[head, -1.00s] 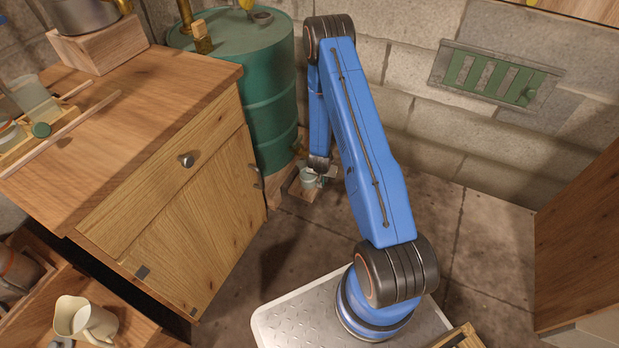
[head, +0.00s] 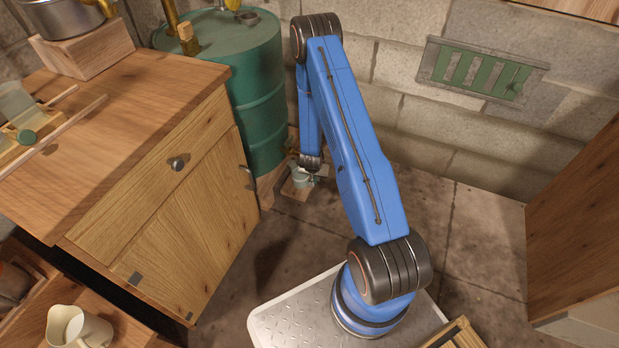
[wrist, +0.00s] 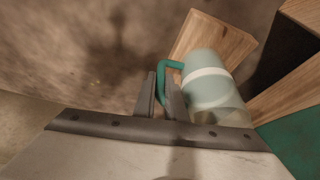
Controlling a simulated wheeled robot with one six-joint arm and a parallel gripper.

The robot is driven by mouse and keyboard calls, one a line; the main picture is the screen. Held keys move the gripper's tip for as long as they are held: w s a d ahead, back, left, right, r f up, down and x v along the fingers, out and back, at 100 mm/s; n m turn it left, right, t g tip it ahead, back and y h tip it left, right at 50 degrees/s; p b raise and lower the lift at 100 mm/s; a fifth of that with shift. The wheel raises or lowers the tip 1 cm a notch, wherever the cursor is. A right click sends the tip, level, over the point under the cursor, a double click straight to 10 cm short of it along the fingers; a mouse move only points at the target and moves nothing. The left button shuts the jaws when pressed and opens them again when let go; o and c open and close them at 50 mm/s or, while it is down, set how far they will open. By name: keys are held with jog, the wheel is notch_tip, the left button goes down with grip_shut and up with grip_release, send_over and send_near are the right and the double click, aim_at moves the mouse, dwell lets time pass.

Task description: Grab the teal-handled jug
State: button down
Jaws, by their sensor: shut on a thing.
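The teal-handled jug (head: 299,182) stands low near the floor, beside the foot of the green drum. In the wrist view its pale, clouded body (wrist: 207,85) has a white band, and its teal handle (wrist: 164,68) points left. My gripper (wrist: 163,88) is shut on the handle, one finger on each side of its upright part. In the head view my gripper (head: 308,173) reaches down at the jug and partly covers it. The jug's underside is hidden, so I cannot tell whether it touches the wood below.
The green drum (head: 255,95) stands close behind and left of the jug. A wooden cabinet (head: 180,185) is to the left. A wooden block (wrist: 208,42) lies under or beside the jug. A cream pitcher (head: 75,328) is at the lower left. Open floor (head: 430,205) lies right.

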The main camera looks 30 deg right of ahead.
jog(key=shift+r, duration=0.2)
jog(key=shift+r, duration=0.65)
jog(key=s+a, duration=1.1)
jog(key=s, duration=0.2)
jog(key=shift+s+a, duration=0.15)
jog(key=shift+a, duration=0.25)
